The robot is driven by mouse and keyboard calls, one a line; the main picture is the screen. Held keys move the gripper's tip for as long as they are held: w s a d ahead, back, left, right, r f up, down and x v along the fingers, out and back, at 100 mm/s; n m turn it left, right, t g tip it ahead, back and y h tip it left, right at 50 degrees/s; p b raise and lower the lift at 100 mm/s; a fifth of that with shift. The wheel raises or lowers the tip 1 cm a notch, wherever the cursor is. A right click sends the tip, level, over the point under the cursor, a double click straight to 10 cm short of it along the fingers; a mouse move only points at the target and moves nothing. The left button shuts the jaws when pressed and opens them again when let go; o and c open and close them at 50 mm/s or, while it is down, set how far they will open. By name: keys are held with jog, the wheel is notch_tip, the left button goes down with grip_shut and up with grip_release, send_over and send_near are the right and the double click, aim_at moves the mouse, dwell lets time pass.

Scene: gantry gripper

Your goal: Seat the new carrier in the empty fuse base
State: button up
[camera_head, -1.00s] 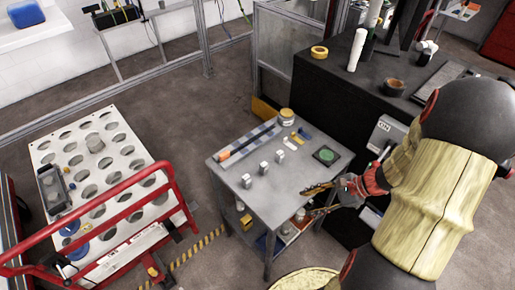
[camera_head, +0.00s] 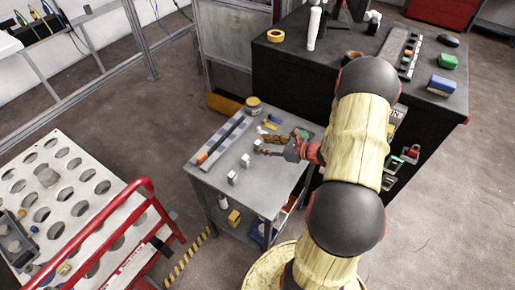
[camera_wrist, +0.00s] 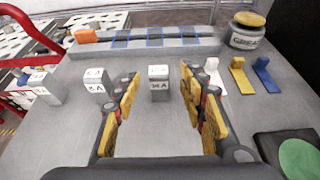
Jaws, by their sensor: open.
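Three white block-shaped carriers stand upright in a row on the grey table (camera_head: 262,190). One carrier (camera_wrist: 159,86), with a label like "16 A", shows between my fingers, beyond the fingertips. The middle carrier (camera_wrist: 95,86) is left of my left finger; the third carrier (camera_wrist: 42,90) is farther left. I cannot tell which is the new one. Behind them lies a long grey fuse strip (camera_wrist: 150,50) with blue-edged sections and an orange piece at its left end; its empty base is not clear. My gripper (camera_wrist: 160,80) is open and empty, low over the table.
White (camera_wrist: 214,76), yellow (camera_wrist: 241,77) and blue (camera_wrist: 265,76) small pieces lie right of my fingers. A grease jar (camera_wrist: 246,32) stands behind them. A dark pad with a green disc (camera_wrist: 298,157) is at the near right. A red-railed cart (camera_head: 120,225) stands left.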

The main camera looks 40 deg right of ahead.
aim_at(261, 144)
jog(key=x, duration=0.3)
jog(key=shift+w+a+b, duration=0.15)
jog(key=shift+w+b, duration=0.05)
jog(key=shift+b, duration=0.2)
jog(key=shift+c, duration=1.1)
jog(key=c, duration=0.7)
grip_shut()
